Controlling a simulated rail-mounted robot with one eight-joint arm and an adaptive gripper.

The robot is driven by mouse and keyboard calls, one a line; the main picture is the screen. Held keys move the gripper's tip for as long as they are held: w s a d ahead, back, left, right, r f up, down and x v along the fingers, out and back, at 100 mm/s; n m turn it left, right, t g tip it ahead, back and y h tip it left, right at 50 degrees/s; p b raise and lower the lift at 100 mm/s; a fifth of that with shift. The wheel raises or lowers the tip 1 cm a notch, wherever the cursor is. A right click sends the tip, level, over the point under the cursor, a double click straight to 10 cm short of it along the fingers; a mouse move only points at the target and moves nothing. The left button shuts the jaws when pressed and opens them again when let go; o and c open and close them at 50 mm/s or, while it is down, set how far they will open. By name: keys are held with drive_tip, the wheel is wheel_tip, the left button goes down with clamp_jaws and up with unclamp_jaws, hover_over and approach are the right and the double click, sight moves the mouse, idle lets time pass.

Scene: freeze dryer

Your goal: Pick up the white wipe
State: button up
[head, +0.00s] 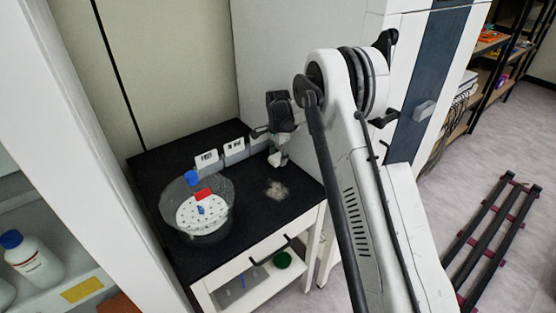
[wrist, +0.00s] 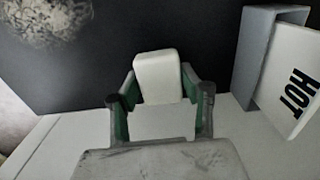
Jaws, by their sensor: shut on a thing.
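The white wipe (wrist: 158,77) is a small, pale, rounded block held between the green-padded fingers of my gripper (wrist: 160,98) in the wrist view. My gripper is shut on it. In the head view my gripper (head: 278,154) hangs over the back right of the black tabletop (head: 255,210), close to the labelled boxes. A small whitish shape shows at its fingertips there. The fingers partly hide the wipe, and I cannot tell whether it touches the surface.
A greyish powdery patch (head: 277,190) lies on the tabletop. A clear round vessel (head: 170,215) with a perforated white plate, a blue-capped item and a red item stands left. Small labelled boxes (head: 207,159) line the back; one (wrist: 292,80) reads HOT. A tall white cabinet stands right.

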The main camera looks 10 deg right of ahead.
sight(278, 156)
drive_tip(key=shift+r, duration=0.1)
drive_tip(key=shift+r, duration=0.45)
wheel_tip(278, 156, up, 3)
drive_tip(key=shift+f, duration=0.15)
drive_tip(key=s+a+r, duration=0.5)
drive_tip(key=a+r, duration=0.2)
drive_tip(key=a, duration=0.3)
drive_tip(key=shift+s+a+r+b, duration=0.15)
drive_tip(key=shift+s+a+b, duration=0.05)
drive_tip(key=shift+b, duration=0.15)
